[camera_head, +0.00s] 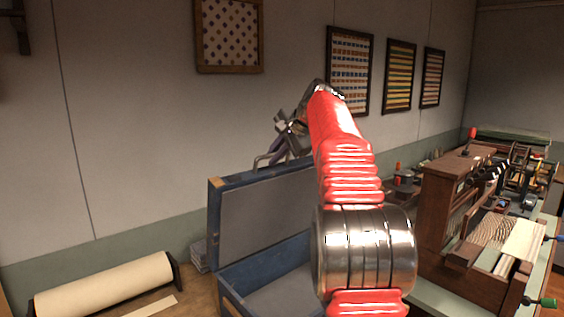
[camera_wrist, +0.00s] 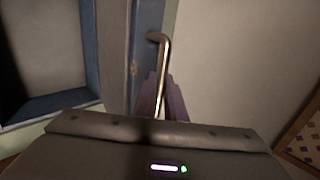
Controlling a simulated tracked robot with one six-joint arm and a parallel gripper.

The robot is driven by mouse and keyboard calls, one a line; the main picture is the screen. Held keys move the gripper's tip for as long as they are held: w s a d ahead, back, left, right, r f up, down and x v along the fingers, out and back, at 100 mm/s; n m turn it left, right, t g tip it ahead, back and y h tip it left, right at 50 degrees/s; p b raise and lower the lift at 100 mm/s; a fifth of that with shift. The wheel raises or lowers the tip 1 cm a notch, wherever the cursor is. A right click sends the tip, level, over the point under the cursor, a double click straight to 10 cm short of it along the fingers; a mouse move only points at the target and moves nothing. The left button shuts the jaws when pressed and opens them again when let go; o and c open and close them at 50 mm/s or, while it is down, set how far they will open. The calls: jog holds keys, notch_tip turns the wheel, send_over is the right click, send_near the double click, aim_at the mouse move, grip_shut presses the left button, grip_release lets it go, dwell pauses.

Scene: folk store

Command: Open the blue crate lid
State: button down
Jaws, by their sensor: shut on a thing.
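The blue crate (camera_head: 232,287) stands open at the lower middle of the head view, its grey inside partly hidden by my arm. Its blue-framed lid (camera_head: 216,225) stands raised at the back, with its grey inner face toward the camera. My gripper (camera_head: 272,157) is at the lid's top edge. In the wrist view my gripper (camera_wrist: 162,95) is shut on a bent metal handle (camera_wrist: 164,42) beside the blue lid edge (camera_wrist: 147,20). The far part of the grip is hard to see in the head view.
A paper roll (camera_head: 105,283) lies left of the crate. A wooden bench unit (camera_head: 445,215) with tools stands close on the right. The wall behind carries framed pictures (camera_head: 229,35). There is open air above the crate's left side.

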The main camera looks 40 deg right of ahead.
jog(key=shift+w+r, duration=0.15)
jog(key=shift+w, duration=0.8)
jog(key=c, duration=1.8)
grip_release()
jog(key=v, duration=1.3)
jog(key=shift+s+r, duration=0.25)
jog(key=shift+s, duration=0.05)
